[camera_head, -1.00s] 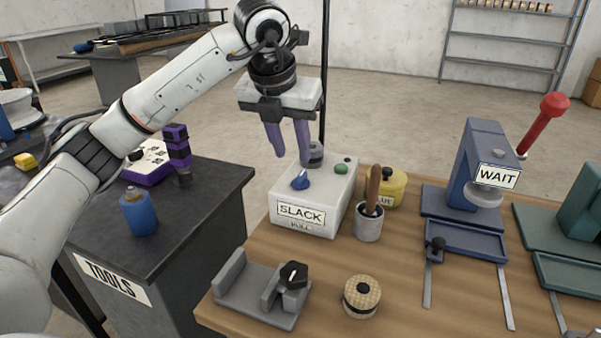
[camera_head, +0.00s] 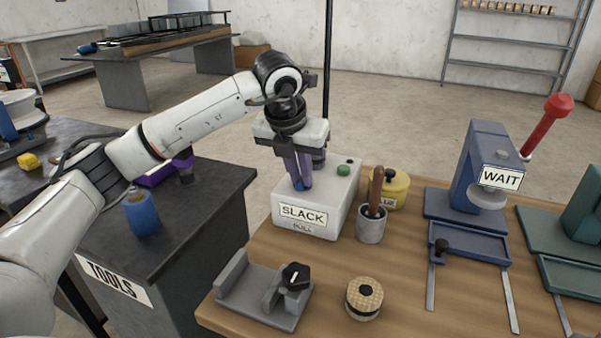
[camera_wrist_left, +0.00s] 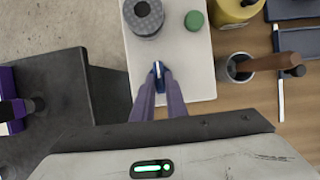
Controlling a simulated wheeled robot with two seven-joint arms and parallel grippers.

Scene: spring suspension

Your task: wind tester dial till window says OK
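The white tester box (camera_head: 315,213) stands at the left part of the wooden bench. Its front window (camera_head: 303,215) reads SLACK, with PULL printed below. My left gripper (camera_head: 302,187) points down over the box top with its purple fingers on either side of the blue dial. In the left wrist view the blue dial (camera_wrist_left: 158,70) shows between the fingertips, its white mark pointing away from my wrist. The fingers are close together at the dial and look closed on it. A green button (camera_head: 344,170) and a grey knurled cylinder (camera_wrist_left: 143,18) sit further back on the box. My right gripper is not in view.
A grey cup with a wooden handle (camera_head: 371,224) and a yellow pot (camera_head: 390,188) stand right of the box. A grey fixture with a black knob (camera_head: 262,290) and a round woven-topped tin (camera_head: 364,298) are in front. A blue press (camera_head: 481,170) reads WAIT.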

